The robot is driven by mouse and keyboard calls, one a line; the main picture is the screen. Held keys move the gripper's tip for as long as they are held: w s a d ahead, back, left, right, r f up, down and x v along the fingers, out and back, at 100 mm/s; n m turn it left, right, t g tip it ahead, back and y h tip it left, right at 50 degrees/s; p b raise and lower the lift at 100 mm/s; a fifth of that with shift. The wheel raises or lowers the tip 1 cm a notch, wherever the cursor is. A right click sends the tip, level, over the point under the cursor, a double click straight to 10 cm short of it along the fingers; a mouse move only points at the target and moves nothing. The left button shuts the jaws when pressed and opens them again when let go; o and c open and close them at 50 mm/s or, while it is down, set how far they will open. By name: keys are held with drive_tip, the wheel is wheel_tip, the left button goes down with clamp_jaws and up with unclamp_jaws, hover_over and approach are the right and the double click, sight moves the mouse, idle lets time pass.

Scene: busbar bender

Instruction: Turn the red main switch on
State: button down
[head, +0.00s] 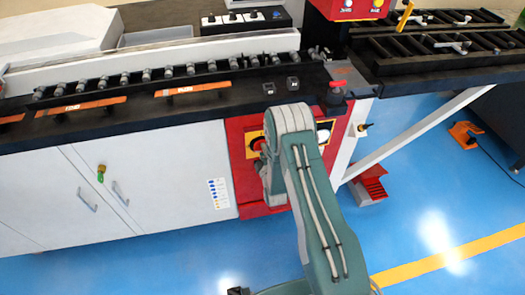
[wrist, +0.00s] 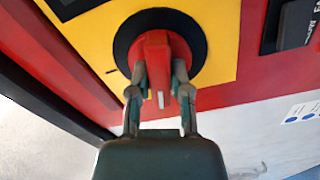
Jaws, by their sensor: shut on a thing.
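The red main switch (wrist: 158,55) sits on a black round base on a yellow plate (wrist: 110,50) in the wrist view. Its red handle points toward the bottom of that picture, with a white mark near its end. My gripper (wrist: 160,85) has one finger on each side of the handle and is shut on it. In the head view the switch (head: 259,145) shows as a small red spot on the red panel (head: 240,180), left of my arm. My arm hides part of the yellow plate and most of my gripper there.
White cabinet doors (head: 150,180) stand left of the red panel. A black bench edge with rollers (head: 170,72) runs above. A red knob (head: 337,90) stands at the bench corner. A red foot pedal (head: 370,185) is on the blue floor at right, which is mostly clear.

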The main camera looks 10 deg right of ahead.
drive_tip(key=m, duration=0.7)
drive_tip(key=shift+d+f, duration=0.1)
drive_tip(key=shift+f, duration=0.1)
drive_tip(key=m, duration=0.4)
drive_tip(key=shift+s, duration=0.1)
drive_tip(key=shift+f+m, duration=0.1)
drive_tip(key=shift+m, duration=1.7)
drive_tip(key=c, duration=0.6)
unclamp_jaws()
drive_tip(key=shift+o, duration=0.2)
